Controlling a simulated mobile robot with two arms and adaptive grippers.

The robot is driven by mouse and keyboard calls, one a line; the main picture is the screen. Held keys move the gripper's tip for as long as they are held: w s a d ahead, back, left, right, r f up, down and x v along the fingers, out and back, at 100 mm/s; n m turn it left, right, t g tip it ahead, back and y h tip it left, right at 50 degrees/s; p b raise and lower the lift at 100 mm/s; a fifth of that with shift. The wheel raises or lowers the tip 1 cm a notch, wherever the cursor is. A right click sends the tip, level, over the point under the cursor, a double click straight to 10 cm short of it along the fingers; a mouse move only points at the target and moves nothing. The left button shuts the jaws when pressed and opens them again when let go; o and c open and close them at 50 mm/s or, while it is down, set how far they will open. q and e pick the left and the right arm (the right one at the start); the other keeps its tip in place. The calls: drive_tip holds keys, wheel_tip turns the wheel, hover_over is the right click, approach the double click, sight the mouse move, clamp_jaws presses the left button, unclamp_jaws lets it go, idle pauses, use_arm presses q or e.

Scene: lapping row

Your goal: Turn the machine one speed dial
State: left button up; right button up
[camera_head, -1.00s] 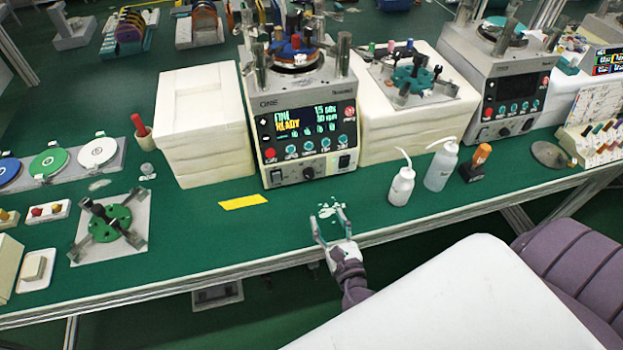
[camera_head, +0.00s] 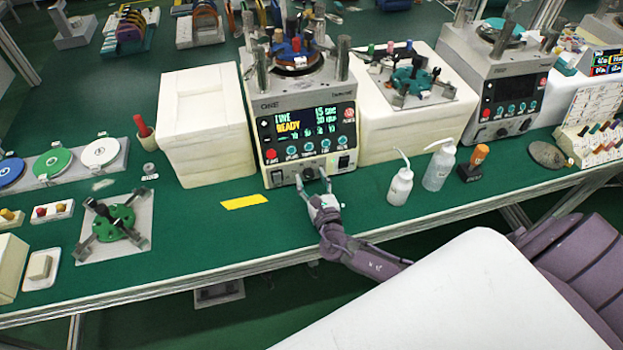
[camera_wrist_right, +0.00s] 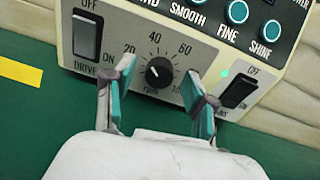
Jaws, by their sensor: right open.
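Machine one (camera_head: 285,105) is the grey lapping machine in the middle of the head view, with a lit screen reading READY. Its speed dial (camera_wrist_right: 159,72) is a small black knob on a grey rpm scale, low on the front panel; its white mark points to the upper left. In the head view the dial (camera_head: 309,174) is small and close to my fingertips. My right gripper (camera_head: 313,183) is open and empty in front of the lower panel. In the wrist view its two teal-padded fingers (camera_wrist_right: 157,92) stand either side of the dial, apart from it. My left gripper is not in view.
In the wrist view a DRIVE switch (camera_wrist_right: 87,35) is left of the dial and another black switch (camera_wrist_right: 238,93) is right. White bottles (camera_head: 401,184) stand right of my gripper. Yellow tape (camera_head: 244,202) lies left. The bench between is clear.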

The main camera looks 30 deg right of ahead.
drive_tip(key=shift+c, duration=0.2)
clamp_jaws()
drive_tip(key=shift+f+m+b, duration=0.15)
drive_tip(key=shift+m+b, duration=0.35)
drive_tip(key=shift+b, duration=0.25)
drive_tip(key=m+b, duration=0.8)
drive_tip(key=b, duration=0.2)
drive_tip(key=shift+f+m, duration=0.15)
drive_tip(key=shift+m, duration=0.15)
drive_tip(key=shift+r+m+b, duration=0.2)
drive_tip(key=shift+m+b, duration=1.55)
drive_tip(key=shift+m, duration=0.25)
drive_tip(key=shift+o, duration=0.2)
unclamp_jaws()
drive_tip(key=shift+s, duration=0.15)
